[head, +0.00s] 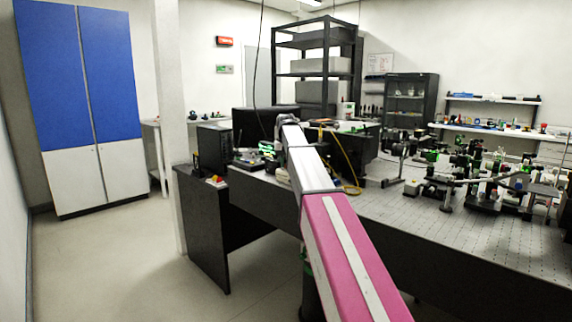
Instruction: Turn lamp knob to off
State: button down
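I cannot make out a lamp knob in the head view. My arm reaches from the bottom right up to the crowded left end of the bench (440,235). It covers part of the equipment there. I cannot make out my gripper or its fingers, which seem hidden beyond or behind the arm's far end. A black box (214,147) stands left of the arm's far end. I cannot tell whether either belongs to the lamp.
Optical mounts (480,170) crowd the bench's right part. A yellow cable (350,165) loops right of my arm. A black rack (318,65) and a dark cabinet (410,100) stand behind. A blue and white cupboard (85,100) stands left. The floor (110,260) at left is clear.

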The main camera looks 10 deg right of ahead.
jog(key=shift+n, duration=2.2)
jog(key=c, duration=1)
grip_release()
notch_tip(320, 180, up, 8)
jog(key=shift+f, duration=0.2)
